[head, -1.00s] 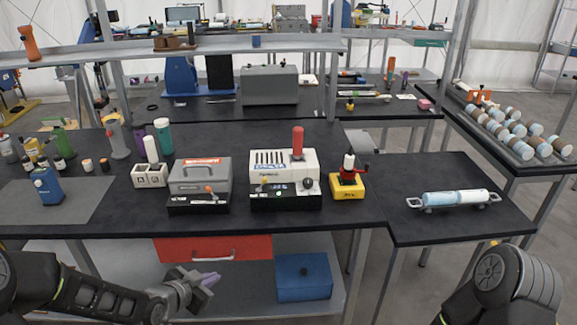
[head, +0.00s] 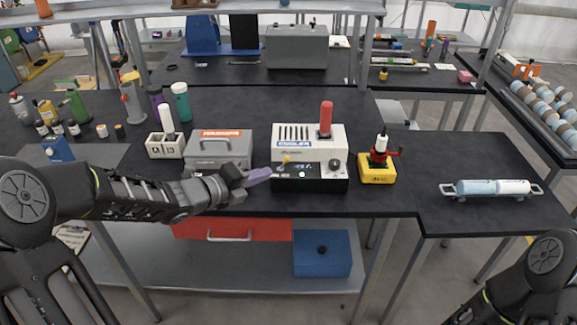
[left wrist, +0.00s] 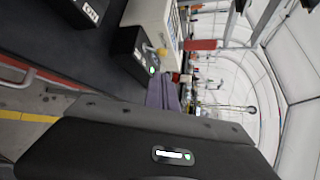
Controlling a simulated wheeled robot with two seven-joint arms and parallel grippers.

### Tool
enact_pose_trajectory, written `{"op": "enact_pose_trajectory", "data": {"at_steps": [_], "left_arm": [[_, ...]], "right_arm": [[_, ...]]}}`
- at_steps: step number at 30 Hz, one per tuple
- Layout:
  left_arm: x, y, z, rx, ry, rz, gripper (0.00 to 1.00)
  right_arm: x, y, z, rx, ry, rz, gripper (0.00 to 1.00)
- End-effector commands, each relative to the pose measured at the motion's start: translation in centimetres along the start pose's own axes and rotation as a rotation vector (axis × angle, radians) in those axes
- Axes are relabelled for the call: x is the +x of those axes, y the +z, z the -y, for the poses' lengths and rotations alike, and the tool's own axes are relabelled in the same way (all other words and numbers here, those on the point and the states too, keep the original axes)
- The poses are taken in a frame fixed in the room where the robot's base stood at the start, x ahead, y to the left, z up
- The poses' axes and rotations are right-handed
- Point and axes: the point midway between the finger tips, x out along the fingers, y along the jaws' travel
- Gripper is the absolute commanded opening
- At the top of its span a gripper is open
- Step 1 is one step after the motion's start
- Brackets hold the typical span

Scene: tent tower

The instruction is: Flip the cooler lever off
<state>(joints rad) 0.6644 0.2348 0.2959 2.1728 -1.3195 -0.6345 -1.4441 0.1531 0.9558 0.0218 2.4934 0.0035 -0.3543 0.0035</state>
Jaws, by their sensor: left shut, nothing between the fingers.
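The cooler (head: 310,136) is a white box labelled COOLER with a dark front base, a lit green light and a dark round knob. Its small yellow-tipped lever (head: 287,159) is at the front left, and the tip also shows in the left wrist view (left wrist: 162,51). My left gripper (head: 260,176) has purple fingers and is shut and empty, just left of and slightly below the lever. In the left wrist view its fingers (left wrist: 162,92) point toward the cooler's dark front. I cannot tell whether they touch it. My right gripper is out of view.
A grey labelled case (head: 220,147) stands left of the cooler, behind my left gripper. A yellow device with a red crank (head: 378,170) stands to the right. The dark bench (head: 370,202) is clear in front.

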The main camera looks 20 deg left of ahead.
Motion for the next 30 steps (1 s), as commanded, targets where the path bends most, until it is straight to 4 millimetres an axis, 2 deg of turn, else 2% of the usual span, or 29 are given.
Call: {"op": "enact_pose_trajectory", "data": {"at_steps": [8,21,25,30], "left_arm": [[1.1,-0.1,0.0,-0.004,0.000,-0.002,0.00],[8.0,0.0,0.1,-0.006,0.000,-0.002,0.00],[9.4,0.0,0.1,-0.005,-0.001,-0.001,0.00],[10.1,0.0,0.0,-0.004,0.001,0.000,0.00]], "right_arm": [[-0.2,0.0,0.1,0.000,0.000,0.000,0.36],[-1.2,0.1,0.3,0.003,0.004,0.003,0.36],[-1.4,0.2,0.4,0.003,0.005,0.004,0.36],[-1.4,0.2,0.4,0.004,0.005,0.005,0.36]]}}
